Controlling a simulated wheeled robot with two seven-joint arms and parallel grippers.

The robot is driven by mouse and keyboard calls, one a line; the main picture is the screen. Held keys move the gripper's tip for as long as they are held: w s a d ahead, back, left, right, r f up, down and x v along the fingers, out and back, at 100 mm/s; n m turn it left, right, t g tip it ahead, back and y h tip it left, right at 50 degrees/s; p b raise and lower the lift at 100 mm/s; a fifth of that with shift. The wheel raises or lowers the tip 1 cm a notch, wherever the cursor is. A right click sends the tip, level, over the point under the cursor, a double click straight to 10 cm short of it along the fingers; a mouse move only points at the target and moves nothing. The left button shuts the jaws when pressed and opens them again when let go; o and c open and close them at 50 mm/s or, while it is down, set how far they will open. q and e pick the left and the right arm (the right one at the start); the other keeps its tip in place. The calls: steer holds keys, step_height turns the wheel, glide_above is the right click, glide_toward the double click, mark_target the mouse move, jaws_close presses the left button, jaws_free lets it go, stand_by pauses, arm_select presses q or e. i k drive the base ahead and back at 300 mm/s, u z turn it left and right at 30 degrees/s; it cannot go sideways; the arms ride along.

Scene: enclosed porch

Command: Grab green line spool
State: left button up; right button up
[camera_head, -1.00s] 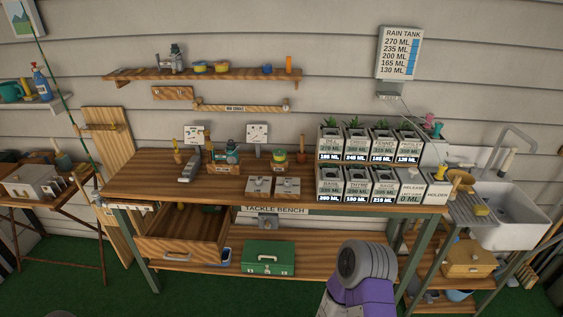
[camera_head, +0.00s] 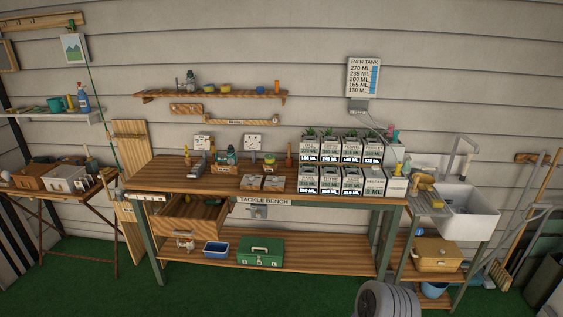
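A small green and yellow round item (camera_head: 269,160), which looks like the green line spool, stands on the tackle bench (camera_head: 330,201) near its back edge, in front of a white dial. A teal-green reel-like item (camera_head: 229,158) sits to its left on a small wooden stand. Both are small here, so details are hard to tell. Neither of my grippers is in view.
Several labelled planter boxes (camera_head: 329,180) fill the bench's right part. An open drawer (camera_head: 190,217) juts out at its left front. A green tackle box (camera_head: 260,251) and blue bin (camera_head: 215,248) sit on the lower shelf. A sink (camera_head: 468,203) stands right.

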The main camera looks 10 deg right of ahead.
mark_target(269, 161)
steer(key=z, duration=0.8)
steer(key=i, duration=2.15)
steer(key=u, duration=0.7)
